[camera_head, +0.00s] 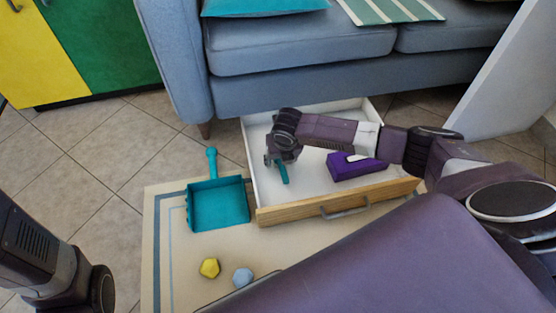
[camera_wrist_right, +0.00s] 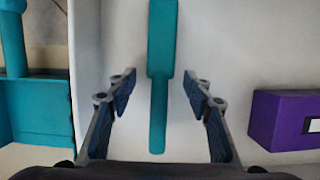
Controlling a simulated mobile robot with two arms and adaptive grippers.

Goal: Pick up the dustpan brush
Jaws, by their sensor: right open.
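The teal dustpan brush (camera_head: 284,174) lies in the open white drawer, mostly hidden by my right gripper in the head view. In the right wrist view the brush (camera_wrist_right: 162,40) runs lengthwise up the middle, with its narrower handle toward me. My right gripper (camera_head: 274,161) is over the left part of the drawer. Its fingers (camera_wrist_right: 156,82) are open, one on each side of the handle, with gaps on both sides. Of my left arm only a dark part shows at the lower left; its gripper is not in view.
A teal dustpan (camera_head: 218,204) lies on the mat left of the drawer (camera_head: 338,201). A purple box (camera_head: 354,168) sits in the drawer's right part. Yellow (camera_head: 209,267) and pale blue (camera_head: 243,277) pieces lie on the mat. A blue sofa (camera_head: 300,92) stands behind.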

